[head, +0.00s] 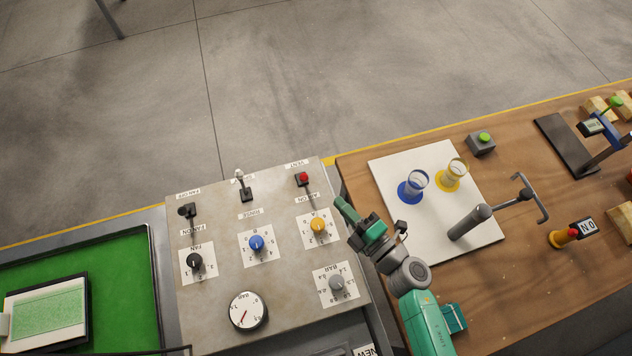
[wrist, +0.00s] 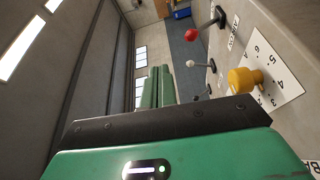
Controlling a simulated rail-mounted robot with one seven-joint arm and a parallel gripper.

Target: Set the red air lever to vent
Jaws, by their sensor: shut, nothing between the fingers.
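The red air lever (head: 303,177) stands near the far right corner of the grey control panel (head: 215,230). A VENT label (head: 297,164) lies on its far side and an AIR ON label (head: 309,198) on its near side. I cannot tell for sure which way the lever leans. In the wrist view its red ball (wrist: 191,35) sticks out from the panel on a dark stem, beyond my fingers and to their right. My gripper (head: 341,203) is shut and empty by the panel's right edge, apart from the lever. Its green fingers (wrist: 160,86) show together in the wrist view.
A yellow knob (head: 318,225), blue knob (head: 256,243) and pressure gauge (head: 248,311) sit on the panel. A white-tipped lever (head: 240,175) and black lever (head: 185,210) stand left of the red one. Cups stand on a white board (head: 391,168) to the right.

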